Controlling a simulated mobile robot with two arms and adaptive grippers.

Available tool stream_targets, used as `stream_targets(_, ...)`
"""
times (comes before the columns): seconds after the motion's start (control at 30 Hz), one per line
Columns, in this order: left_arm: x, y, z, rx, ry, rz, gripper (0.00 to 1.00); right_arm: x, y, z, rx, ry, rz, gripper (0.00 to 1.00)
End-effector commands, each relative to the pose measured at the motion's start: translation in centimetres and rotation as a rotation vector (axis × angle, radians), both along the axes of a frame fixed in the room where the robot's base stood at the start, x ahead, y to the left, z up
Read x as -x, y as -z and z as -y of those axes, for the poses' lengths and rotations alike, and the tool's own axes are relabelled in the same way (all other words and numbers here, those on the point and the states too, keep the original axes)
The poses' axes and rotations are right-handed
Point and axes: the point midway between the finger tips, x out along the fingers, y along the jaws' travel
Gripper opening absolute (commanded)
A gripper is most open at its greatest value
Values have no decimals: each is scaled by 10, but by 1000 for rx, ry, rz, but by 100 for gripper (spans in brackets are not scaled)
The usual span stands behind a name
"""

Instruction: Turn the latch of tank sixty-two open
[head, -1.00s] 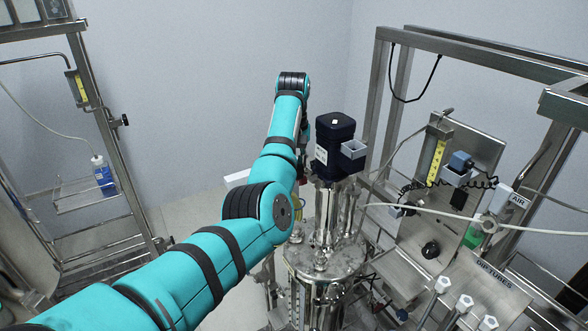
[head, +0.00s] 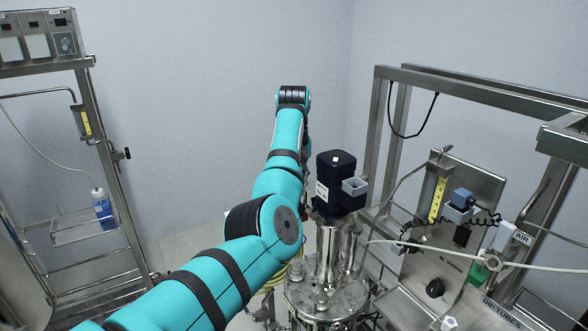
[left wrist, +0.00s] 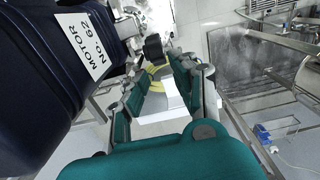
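Tank sixty-two is a shiny steel vessel (head: 322,296) with a dark blue motor (head: 338,183) on top, right of my left arm in the head view. In the left wrist view the motor (left wrist: 45,70), labelled "MOTOR No. 62", fills the upper left, beside the fingers. My left gripper (left wrist: 160,75) has its teal fingers apart, with a gap between them. A black knob-like part (left wrist: 153,47) shows beyond the fingertips; I cannot tell whether it is the latch. In the head view my arm hides the gripper. My right gripper is out of view.
A steel frame with a gauge panel (head: 460,200) and a pale hose (head: 450,252) stands close on the right. A steel rack (head: 105,150) with a blue-labelled bottle (head: 102,207) stands at the left. Yellow hose (left wrist: 157,68) shows between the fingers. Open floor lies left of the arm.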

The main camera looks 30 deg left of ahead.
Motion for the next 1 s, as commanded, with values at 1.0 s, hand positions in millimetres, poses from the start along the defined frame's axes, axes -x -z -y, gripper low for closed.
stream_targets(1.0,-1,-60,-4,-3,-4,-1,27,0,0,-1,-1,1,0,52)
